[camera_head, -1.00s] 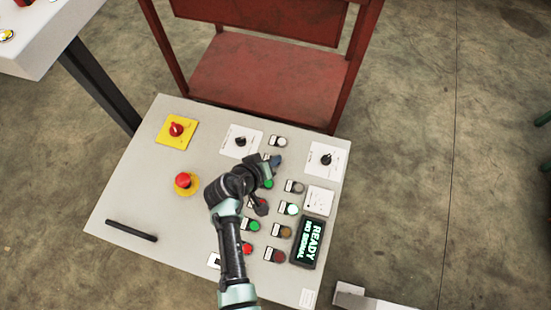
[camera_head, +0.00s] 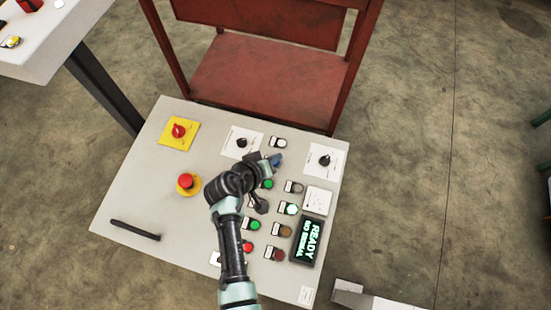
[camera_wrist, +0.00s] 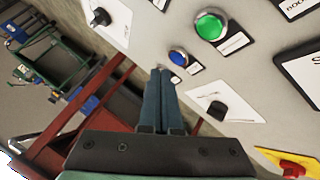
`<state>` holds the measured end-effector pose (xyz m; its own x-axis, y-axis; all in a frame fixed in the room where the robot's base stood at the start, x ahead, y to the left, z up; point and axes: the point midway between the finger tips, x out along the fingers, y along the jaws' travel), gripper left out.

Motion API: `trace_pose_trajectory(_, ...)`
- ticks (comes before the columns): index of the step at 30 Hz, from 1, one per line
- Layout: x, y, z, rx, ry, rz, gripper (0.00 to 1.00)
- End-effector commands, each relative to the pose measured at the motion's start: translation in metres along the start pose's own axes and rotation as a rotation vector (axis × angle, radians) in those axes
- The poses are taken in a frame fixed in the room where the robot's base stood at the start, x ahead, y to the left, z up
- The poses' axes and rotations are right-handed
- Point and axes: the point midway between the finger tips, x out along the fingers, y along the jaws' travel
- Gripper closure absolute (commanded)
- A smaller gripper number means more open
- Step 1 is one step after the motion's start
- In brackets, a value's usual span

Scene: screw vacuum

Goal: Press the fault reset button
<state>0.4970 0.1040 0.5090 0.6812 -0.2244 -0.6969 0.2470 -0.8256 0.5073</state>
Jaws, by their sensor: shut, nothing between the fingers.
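No legible label marks the fault reset button, so I cannot tell for sure which one it is. A blue button (camera_wrist: 178,57) with a silver ring shows in the wrist view, just beyond my fingertips; my gripper seems to cover it in the head view. My gripper (camera_wrist: 165,71) is shut and empty, its two blue-grey fingers side by side. In the head view, my gripper (camera_head: 277,160) is over the upper part of the button rows on the grey panel (camera_head: 140,195). I cannot tell whether the fingertips touch anything.
A green button (camera_wrist: 210,26) and a black knob (camera_wrist: 216,111) flank the blue button. The panel also carries a red emergency button (camera_head: 186,181), a yellow-backed red switch (camera_head: 179,131) and a READY display (camera_head: 308,242). A red cart (camera_head: 265,85) stands behind the panel.

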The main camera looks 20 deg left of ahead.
Motion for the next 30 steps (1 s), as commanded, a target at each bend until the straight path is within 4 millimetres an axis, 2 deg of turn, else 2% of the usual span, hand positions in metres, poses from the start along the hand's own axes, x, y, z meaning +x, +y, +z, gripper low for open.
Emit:
trace_pose_trajectory(3,-0.012,0.009,-0.009,0.0,0.0,0.0,1.0)
trace_pose_trajectory(12,-0.031,0.022,-0.023,0.0,0.0,0.0,1.0)
trace_pose_trajectory(30,-0.03,0.022,-0.022,0.0,0.0,0.0,1.0)
